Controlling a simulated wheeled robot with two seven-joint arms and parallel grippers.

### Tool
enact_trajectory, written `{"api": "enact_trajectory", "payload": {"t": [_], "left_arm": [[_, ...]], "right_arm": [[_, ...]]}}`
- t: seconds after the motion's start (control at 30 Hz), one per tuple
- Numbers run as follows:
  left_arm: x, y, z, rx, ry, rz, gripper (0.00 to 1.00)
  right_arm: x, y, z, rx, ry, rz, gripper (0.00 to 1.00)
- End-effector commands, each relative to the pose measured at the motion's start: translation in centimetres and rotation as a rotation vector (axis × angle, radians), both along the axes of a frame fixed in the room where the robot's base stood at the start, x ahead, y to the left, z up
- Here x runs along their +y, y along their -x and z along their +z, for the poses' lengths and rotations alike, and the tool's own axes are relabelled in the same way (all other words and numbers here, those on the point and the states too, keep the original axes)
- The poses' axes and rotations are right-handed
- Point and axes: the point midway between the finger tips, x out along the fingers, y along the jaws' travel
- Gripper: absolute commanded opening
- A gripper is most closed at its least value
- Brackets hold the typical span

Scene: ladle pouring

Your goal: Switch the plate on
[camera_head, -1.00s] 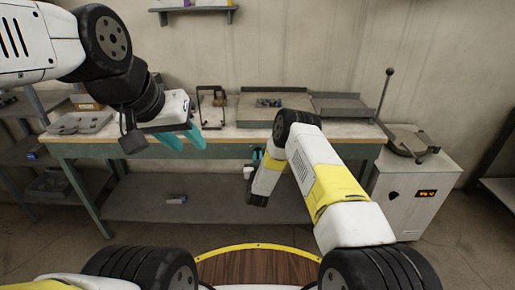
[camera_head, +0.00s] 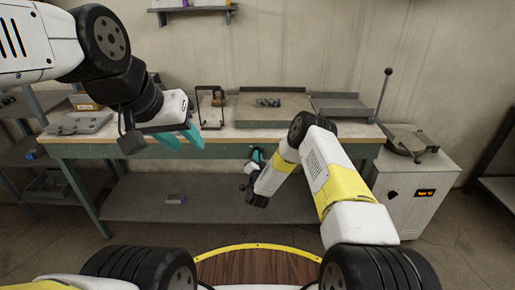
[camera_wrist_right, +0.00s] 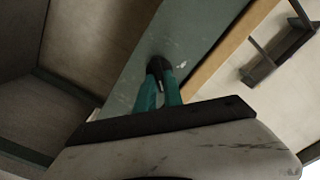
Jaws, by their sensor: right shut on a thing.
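A dark round knob (camera_wrist_right: 158,66) sits on the green front panel (camera_wrist_right: 192,40) of the workbench in the right wrist view. My right gripper (camera_wrist_right: 164,84) is shut on this knob, with its teal fingers on either side of it. In the head view my right gripper (camera_head: 256,157) is at the bench's front edge, partly hidden by my wrist, and the knob cannot be made out there. My left gripper (camera_head: 184,136) is open and empty above the left part of the bench front. Which surface is the plate is not clear; a flat grey tray (camera_head: 250,115) lies on the bench top.
A second grey tray (camera_head: 340,108) and a small dark frame (camera_head: 211,108) stand on the workbench (camera_head: 170,150). A white cabinet (camera_head: 405,205) with a lit orange display and a lever stands at the right. A lower shelf (camera_head: 140,205) runs under the bench.

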Motion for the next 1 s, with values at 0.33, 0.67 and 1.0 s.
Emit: {"api": "enact_trajectory", "payload": {"t": [0.33, 0.67, 1.0], "left_arm": [[0.0, 0.0, 0.0, 0.0, 0.0, 0.0, 0.36], [0.0, 0.0, 0.0, 0.0, 0.0, 0.0, 0.36], [0.0, 0.0, 0.0, 0.0, 0.0, 0.0, 0.36]], "right_arm": [[-0.04, 0.06, -0.13, 0.002, -0.062, -0.001, 0.0], [-0.03, 0.07, -0.14, 0.002, -0.064, -0.001, 0.0], [-0.04, 0.03, -0.08, 0.001, -0.062, 0.0, 0.34]]}}
